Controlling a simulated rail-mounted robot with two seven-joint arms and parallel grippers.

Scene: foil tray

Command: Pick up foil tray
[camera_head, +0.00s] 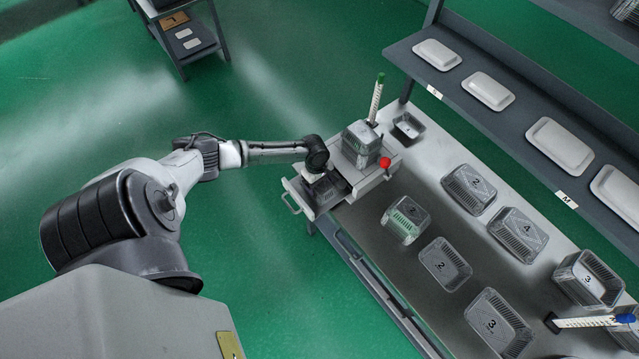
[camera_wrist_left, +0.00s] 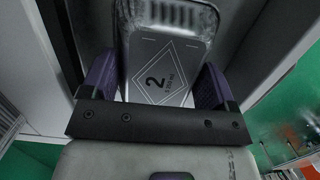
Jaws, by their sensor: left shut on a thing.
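A silver foil tray (camera_wrist_left: 172,32) with a label reading 2 sits between the two purple-padded fingers of my left gripper (camera_wrist_left: 158,82) in the wrist view. The fingers are shut on its opposite sides. In the head view my left gripper (camera_head: 326,188) is over the pulled-out drawer of a small machine at the table's left end. The gripper largely hides the held tray there, so I cannot tell whether it touches the drawer. My right gripper is not in view.
The machine (camera_head: 361,145) has a red knob (camera_head: 384,162) and stands close to my left gripper. Several numbered foil trays, including one marked 4 (camera_head: 518,235), cover the grey table. White lids (camera_head: 489,91) line the shelf behind. Green floor is free at left.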

